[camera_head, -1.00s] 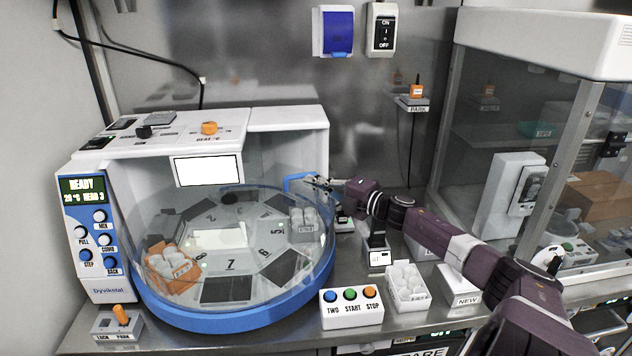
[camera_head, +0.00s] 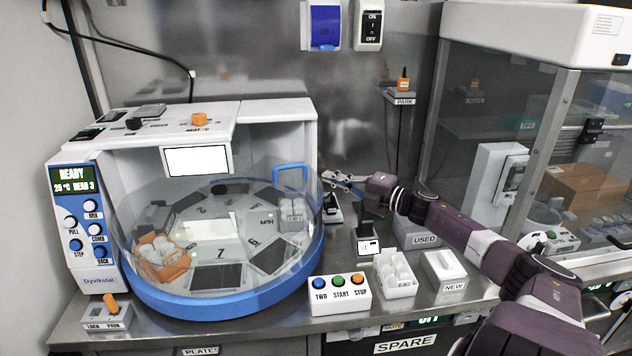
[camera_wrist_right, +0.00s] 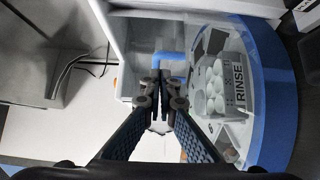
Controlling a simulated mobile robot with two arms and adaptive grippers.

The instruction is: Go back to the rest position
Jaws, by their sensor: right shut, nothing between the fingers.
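My right gripper (camera_head: 332,177) is shut and empty in the head view. It hangs in the air just right of the blue handle (camera_head: 290,172) on the clear round cover of the carousel machine, with a gap between them. In the right wrist view its fingertips (camera_wrist_right: 160,76) are together, and the blue handle (camera_wrist_right: 168,56) shows just beyond them. My right arm reaches in from the lower right, above the bench. My left gripper is not in view.
The carousel (camera_head: 150,298) holds an orange rack (camera_head: 160,262) and a grey rack (camera_head: 293,214). A button box (camera_head: 340,294), a white tray of vials (camera_head: 396,278) and a box marked NEW (camera_head: 444,270) stand below my arm. A glass cabinet (camera_head: 500,150) stands at the right.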

